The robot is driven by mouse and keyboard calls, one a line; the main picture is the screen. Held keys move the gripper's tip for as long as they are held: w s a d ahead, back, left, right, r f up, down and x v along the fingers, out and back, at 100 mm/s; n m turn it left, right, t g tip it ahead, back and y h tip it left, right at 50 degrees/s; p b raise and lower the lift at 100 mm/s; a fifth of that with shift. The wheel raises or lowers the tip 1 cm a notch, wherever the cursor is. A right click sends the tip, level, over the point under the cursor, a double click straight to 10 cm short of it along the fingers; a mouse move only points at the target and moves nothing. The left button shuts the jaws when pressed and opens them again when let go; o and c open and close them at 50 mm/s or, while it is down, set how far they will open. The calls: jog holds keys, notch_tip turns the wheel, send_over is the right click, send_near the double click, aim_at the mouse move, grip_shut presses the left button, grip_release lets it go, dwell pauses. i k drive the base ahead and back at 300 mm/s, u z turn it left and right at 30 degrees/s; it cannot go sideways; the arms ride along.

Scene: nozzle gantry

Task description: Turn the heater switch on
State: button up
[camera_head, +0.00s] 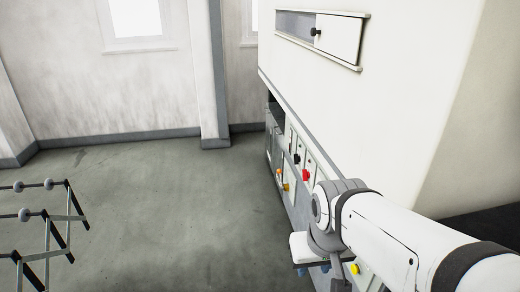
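A white cabinet (390,100) fills the right side, with a grey control panel along its lower front. On the panel are a black knob (296,158), a red knob (306,174), an orange knob (279,172) and a yellow-orange knob (286,187). A yellow knob (355,268) shows below my arm. I cannot tell which of these is the heater switch; no label is readable. My white arm reaches in from the lower right, in front of the panel, and hides part of it. My gripper (305,249) is at the arm's far end, low by the panel; its fingers cannot be made out.
A sliding door with a black knob (316,32) sits high on the cabinet. A dark metal rack (48,225) with grey round ends stands at the lower left. The grey floor (160,215) between rack and cabinet is clear. A wall with a pillar (206,80) closes the back.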

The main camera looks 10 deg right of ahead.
aim_at(306, 174)
jog(key=u, duration=0.35)
jog(key=i, duration=1.85)
jog(key=z, duration=0.45)
jog(key=k, duration=0.65)
jog(key=z, duration=0.2)
jog(key=i, duration=0.7)
jog(key=u, duration=0.15)
